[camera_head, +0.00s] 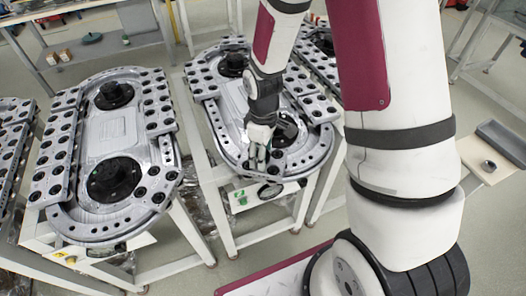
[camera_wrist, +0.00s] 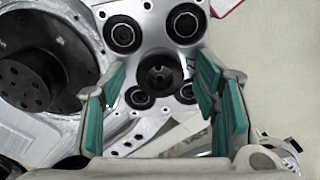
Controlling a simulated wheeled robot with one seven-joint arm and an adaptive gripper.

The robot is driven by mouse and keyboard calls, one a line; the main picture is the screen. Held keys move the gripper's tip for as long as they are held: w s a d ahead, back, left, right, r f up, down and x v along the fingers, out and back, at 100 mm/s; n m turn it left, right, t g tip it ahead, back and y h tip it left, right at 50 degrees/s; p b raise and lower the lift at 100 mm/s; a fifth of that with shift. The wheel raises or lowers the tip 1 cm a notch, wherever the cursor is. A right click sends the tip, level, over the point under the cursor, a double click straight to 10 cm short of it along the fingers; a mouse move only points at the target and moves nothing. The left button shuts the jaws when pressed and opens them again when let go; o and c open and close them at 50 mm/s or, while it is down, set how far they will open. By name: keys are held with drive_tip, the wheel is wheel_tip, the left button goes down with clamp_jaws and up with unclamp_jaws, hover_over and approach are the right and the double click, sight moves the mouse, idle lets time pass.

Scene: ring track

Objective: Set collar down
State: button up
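My gripper (camera_head: 257,160) is low over the front end of the middle ring track (camera_head: 312,158). In the wrist view its two teal-padded fingers (camera_wrist: 162,85) are spread apart. Between them is a dark round part with a central hole, which may be the collar (camera_wrist: 158,75), at the silver plate of the track. Silver surface shows between this part and both finger pads, so neither appears to touch it. The head view does not show this part clearly, as the gripper covers it.
Another ring track (camera_head: 110,140) stands to the left on a white frame. A beige side table (camera_head: 480,185) at the right holds a grey tray (camera_head: 503,140) and a small dark ring (camera_head: 489,166). In the wrist view a large dark hub (camera_wrist: 32,80) lies left of the fingers.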

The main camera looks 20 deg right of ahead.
wheel_tip(320, 180, up, 12)
drive_tip(key=s+r+m+t, duration=0.5)
drive_tip(key=s+r+m, duration=0.4)
drive_tip(key=s+r, duration=0.7)
wheel_tip(320, 180, up, 3)
drive_tip(key=shift+r+t+b, duration=0.15)
drive_tip(key=shift+t+b, duration=0.15)
drive_tip(key=shift+b, duration=0.1)
drive_tip(key=shift+s+a, duration=0.1)
drive_tip(key=shift+a, duration=0.05)
idle(1.2)
